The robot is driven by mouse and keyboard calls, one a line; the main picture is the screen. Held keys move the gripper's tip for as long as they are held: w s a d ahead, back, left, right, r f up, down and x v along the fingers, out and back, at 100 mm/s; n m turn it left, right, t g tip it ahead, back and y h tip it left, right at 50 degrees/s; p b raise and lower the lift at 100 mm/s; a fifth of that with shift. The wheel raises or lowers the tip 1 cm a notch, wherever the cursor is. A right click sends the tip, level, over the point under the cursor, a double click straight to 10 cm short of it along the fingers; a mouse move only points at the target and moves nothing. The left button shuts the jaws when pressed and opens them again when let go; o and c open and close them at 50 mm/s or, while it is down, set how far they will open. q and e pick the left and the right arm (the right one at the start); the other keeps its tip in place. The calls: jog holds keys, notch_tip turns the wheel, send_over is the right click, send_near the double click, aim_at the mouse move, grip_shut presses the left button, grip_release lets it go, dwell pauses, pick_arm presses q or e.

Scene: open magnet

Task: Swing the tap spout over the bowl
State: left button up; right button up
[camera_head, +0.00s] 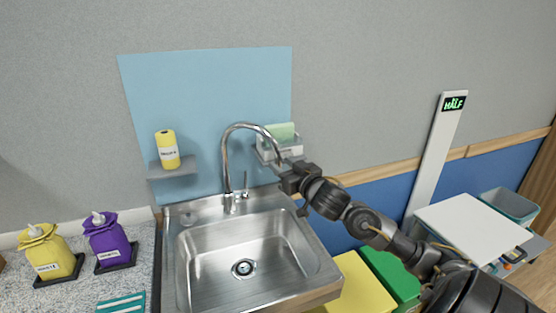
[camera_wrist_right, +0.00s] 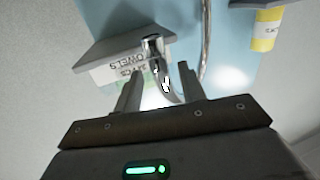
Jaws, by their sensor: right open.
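The chrome tap (camera_head: 226,165) stands at the back of the steel sink, and its gooseneck spout (camera_head: 262,130) arches to the right. My right gripper (camera_head: 284,173) is at the spout's outer end, right of the tap's base. In the right wrist view, my right gripper (camera_wrist_right: 159,78) is open, and the spout's end (camera_wrist_right: 154,50) shows between its fingers in the picture. I cannot tell whether they touch. No separate bowl shows; the sink basin (camera_head: 215,243) with its drain lies below and left of the gripper. My left gripper is not in view.
A towel holder (camera_head: 267,153) is on the wall behind the spout; its label shows in the wrist view (camera_wrist_right: 118,72). A shelf (camera_head: 172,171) holds a yellow bottle (camera_head: 167,149). A white table (camera_head: 476,230) is right.

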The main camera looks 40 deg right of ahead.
jog(key=shift+w+d, duration=0.15)
jog(key=shift+w, duration=1.3)
grip_shut()
